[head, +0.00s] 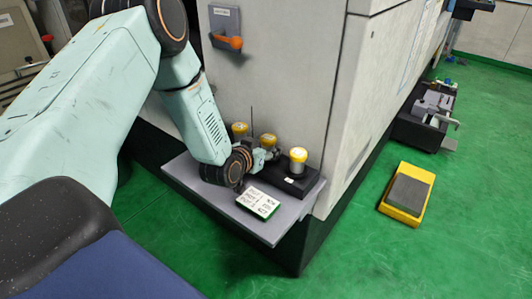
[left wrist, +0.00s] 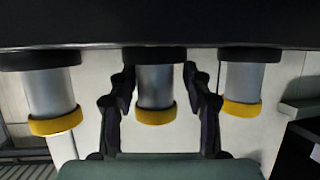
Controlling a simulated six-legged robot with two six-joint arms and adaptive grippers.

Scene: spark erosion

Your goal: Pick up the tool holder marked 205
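Three silver tool holders with yellow tops stand in a row on a black stand (head: 300,188): a rear one (head: 239,128), a middle one (head: 268,139) and a front one (head: 298,155). No number on them is legible. My left gripper (head: 266,157) is at the middle holder. The left wrist view is upside down, with the yellow ends low. There the fingers of my left gripper (left wrist: 158,82) are open on either side of the middle holder (left wrist: 155,88), with gaps showing. The other holders (left wrist: 50,95) and (left wrist: 243,88) stand outside the fingers. My right gripper is out of view.
The stand is on a grey shelf (head: 262,229) against the machine wall (head: 268,85). A green-edged card (head: 258,203) lies in front of the stand. A switch with an orange handle (head: 228,42) is above. A yellow pedal (head: 407,193) is on the green floor.

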